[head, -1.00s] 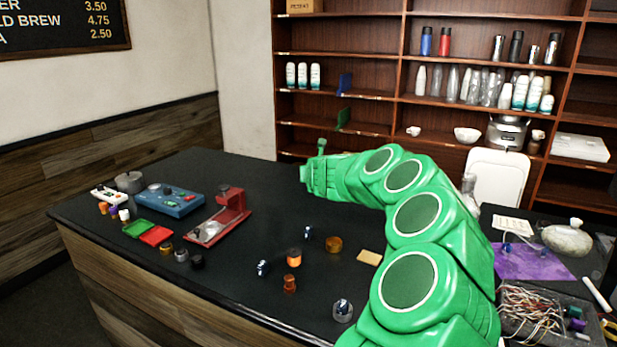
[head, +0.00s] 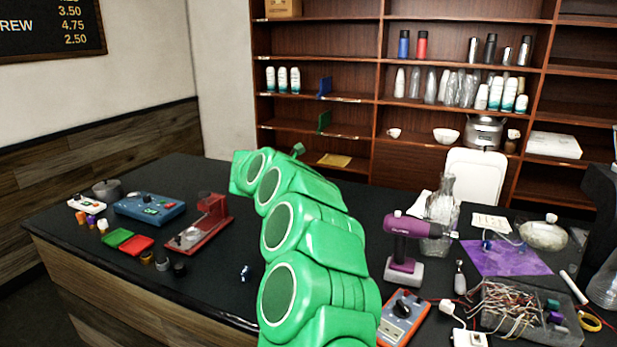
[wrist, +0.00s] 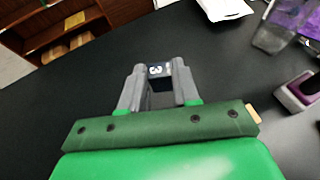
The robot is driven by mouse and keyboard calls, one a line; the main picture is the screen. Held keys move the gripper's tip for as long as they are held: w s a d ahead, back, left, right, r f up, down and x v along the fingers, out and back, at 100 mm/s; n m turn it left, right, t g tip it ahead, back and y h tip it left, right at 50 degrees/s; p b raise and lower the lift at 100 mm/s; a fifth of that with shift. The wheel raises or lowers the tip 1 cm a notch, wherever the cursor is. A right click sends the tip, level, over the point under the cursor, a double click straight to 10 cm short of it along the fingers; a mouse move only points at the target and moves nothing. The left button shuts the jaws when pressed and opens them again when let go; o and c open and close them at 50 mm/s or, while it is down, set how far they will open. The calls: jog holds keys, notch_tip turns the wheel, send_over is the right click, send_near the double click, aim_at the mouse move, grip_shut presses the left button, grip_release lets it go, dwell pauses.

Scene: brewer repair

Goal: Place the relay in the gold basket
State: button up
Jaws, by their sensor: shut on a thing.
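My gripper (wrist: 158,84) is shut on a small dark block with white markings (wrist: 158,70), which looks like the relay. The block sits between the fingertips in the wrist view, with black counter beneath. In the head view my green arm hides the fingers and the held block. The gold basket (head: 147,257) looks to be the small gold cup at the counter's front left, beside a silver and a black one. It is not in the wrist view. A similar small blue-and-white part (head: 245,272) lies on the counter left of my arm.
A red stand (head: 205,222), a blue control box (head: 150,208) and green and red trays (head: 128,241) occupy the left counter. A purple drill (head: 405,245), an orange meter (head: 402,312) and a wire tray (head: 520,310) crowd the right. Bare counter lies around the blue-and-white part.

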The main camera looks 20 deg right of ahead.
jog(key=shift+s+a+m+g+h, duration=0.6)
jog(key=shift+s+a+m+g, duration=1.65)
jog(key=shift+s, duration=1.25)
jog(key=shift+g, duration=0.45)
jog(key=shift+d+f, duration=0.2)
jog(key=shift+f, duration=4.1)
jog(key=shift+d+f, duration=0.2)
jog(key=shift+f, duration=4.05)
jog(key=o, duration=1.1)
notch_tip(320, 180, up, 7)
